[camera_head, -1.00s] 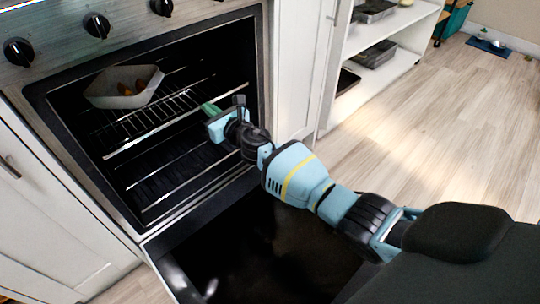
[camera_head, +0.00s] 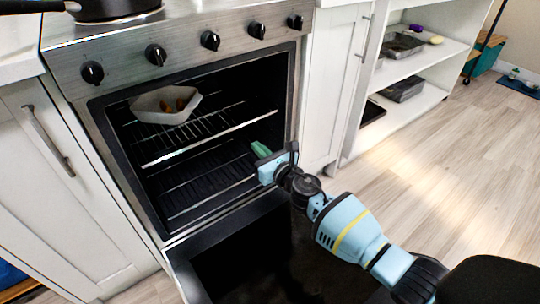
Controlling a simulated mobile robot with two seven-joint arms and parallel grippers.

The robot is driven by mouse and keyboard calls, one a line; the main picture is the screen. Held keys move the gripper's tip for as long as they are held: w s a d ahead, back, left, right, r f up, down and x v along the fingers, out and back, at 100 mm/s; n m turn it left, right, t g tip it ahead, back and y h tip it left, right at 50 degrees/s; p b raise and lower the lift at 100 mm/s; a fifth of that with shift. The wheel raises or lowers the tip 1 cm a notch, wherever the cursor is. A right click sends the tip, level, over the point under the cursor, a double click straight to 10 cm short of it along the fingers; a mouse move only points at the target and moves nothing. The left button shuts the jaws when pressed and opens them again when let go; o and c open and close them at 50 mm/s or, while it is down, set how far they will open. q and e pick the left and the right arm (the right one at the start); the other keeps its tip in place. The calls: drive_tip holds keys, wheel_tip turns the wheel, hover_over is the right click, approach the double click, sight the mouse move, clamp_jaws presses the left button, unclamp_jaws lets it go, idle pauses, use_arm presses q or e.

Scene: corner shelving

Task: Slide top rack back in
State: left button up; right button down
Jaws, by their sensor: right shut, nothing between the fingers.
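The top rack (camera_head: 205,139) is a wire shelf inside the open oven, with its bright front bar running across the opening. The bar appears to sit inside the oven mouth. A light rectangular dish (camera_head: 150,106) with brownish food stands on the rack's left part. My right gripper (camera_head: 260,149), with green fingertips, is shut and empty. It is in front of the oven, below the right end of the top rack's bar, and appears apart from it. My left gripper is out of view.
A lower rack (camera_head: 212,196) sits inside the oven. The dark oven door (camera_head: 235,255) is folded down beneath my right arm. Knobs (camera_head: 210,40) line the panel above, and a pan (camera_head: 115,8) is on the stovetop. Open shelves (camera_head: 417,60) stand at right, beside clear wooden floor.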

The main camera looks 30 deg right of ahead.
drive_tip(key=shift+s+d+p, duration=0.15)
drive_tip(key=shift+s+p, duration=0.05)
drive_tip(key=shift+s, duration=0.9)
drive_tip(key=shift+s+d+p, duration=0.15)
drive_tip(key=shift+s+p, duration=0.05)
drive_tip(key=shift+s, duration=0.9)
